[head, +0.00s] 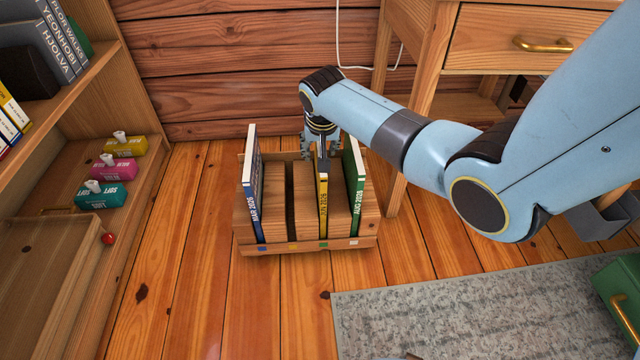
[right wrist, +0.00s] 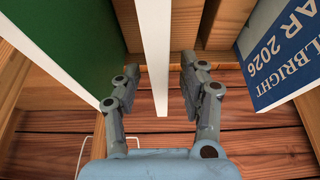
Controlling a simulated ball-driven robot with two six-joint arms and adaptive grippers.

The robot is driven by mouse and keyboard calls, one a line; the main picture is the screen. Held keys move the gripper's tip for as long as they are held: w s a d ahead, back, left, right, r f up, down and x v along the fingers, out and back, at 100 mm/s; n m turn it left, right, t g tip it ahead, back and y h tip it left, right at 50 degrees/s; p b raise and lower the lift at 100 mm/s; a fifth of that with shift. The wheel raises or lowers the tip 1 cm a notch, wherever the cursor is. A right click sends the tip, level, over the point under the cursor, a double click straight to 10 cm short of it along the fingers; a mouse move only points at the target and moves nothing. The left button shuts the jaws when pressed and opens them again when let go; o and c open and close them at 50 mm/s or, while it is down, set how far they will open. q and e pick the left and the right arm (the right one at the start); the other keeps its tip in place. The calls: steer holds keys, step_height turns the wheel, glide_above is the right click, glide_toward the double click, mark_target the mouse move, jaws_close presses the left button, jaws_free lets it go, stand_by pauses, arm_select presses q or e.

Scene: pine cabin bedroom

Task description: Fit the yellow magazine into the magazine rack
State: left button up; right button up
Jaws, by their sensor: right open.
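The wooden magazine rack (head: 306,246) stands on the floor. The yellow magazine (head: 322,207) stands upright in its third slot from the left, spine toward me. In the right wrist view its white edge (right wrist: 153,50) runs between the fingers. My right gripper (head: 321,153) is over the magazine's far upper part. It is open, with one finger on each side of the magazine (right wrist: 161,75) and a visible gap at both sides. My left gripper is not in view.
A blue-and-white magazine (head: 252,190) stands in the rack's leftmost slot and a green one (head: 355,185) in the rightmost. The second slot is empty. A bookshelf (head: 75,75) is at left, a desk (head: 510,40) at right, a grey rug (head: 480,310) in front.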

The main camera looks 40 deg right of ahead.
steer(key=shift+f, duration=0.25)
stand_by(0.3)
jaws_close()
stand_by(0.4)
